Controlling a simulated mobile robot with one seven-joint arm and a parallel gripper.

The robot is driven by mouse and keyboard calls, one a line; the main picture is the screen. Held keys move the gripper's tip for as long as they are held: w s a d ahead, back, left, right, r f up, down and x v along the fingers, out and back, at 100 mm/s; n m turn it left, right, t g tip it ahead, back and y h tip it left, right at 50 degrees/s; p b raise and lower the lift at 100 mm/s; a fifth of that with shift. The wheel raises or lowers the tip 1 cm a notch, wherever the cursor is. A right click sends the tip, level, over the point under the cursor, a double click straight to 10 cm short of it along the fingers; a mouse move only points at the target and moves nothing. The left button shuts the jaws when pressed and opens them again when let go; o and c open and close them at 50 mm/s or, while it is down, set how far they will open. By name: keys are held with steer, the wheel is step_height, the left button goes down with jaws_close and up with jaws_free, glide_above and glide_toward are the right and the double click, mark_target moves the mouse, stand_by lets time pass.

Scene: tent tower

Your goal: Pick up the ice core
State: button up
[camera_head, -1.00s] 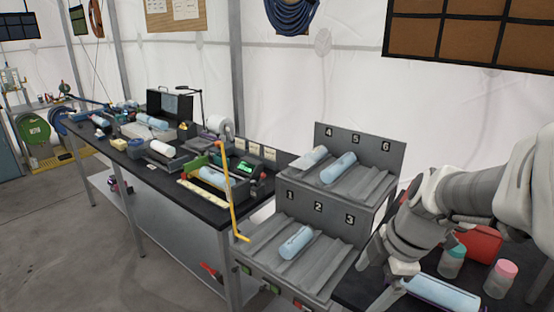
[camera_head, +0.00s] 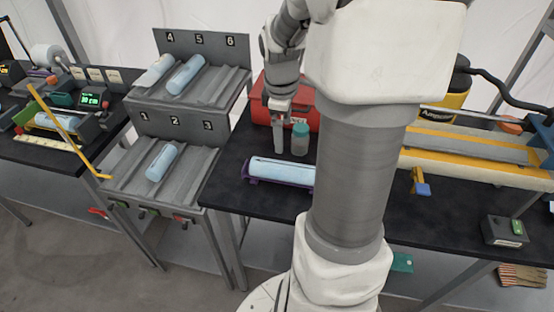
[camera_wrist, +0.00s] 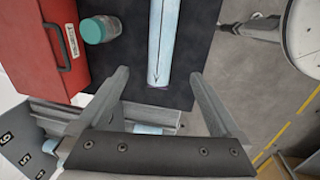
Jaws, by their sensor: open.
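A pale blue ice core (camera_head: 280,171) lies in a dark purple cradle (camera_head: 252,180) on the black table; my arm hides its right end. In the wrist view, the core (camera_wrist: 164,38) has a dark line along it and runs up out of the picture. My gripper (camera_head: 281,120) is above the table, behind the core in the head view. In the wrist view, my gripper (camera_wrist: 158,76) is open and empty, with its fingers apart on either side of the core's near end. Other cores lie in the numbered rack: one (camera_head: 162,162) below, two (camera_head: 185,75) above.
A red case (camera_head: 262,100) and a teal-lidded jar (camera_head: 300,139) stand close to my gripper, behind the core. The grey rack (camera_head: 190,186) stands left of the table. A yellow-edged tray (camera_head: 470,150) lies at the right. Bare black tabletop shows around the cradle.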

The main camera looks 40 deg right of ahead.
mark_target(284, 165)
steer(key=f, duration=0.5)
steer(key=w+d+f+b, duration=0.1)
steer(key=f, duration=0.4)
steer(key=d+f+b, duration=0.1)
steer(key=f, duration=0.5)
steer(key=shift+w, duration=0.15)
steer(key=shift+c, duration=0.2)
jaws_close()
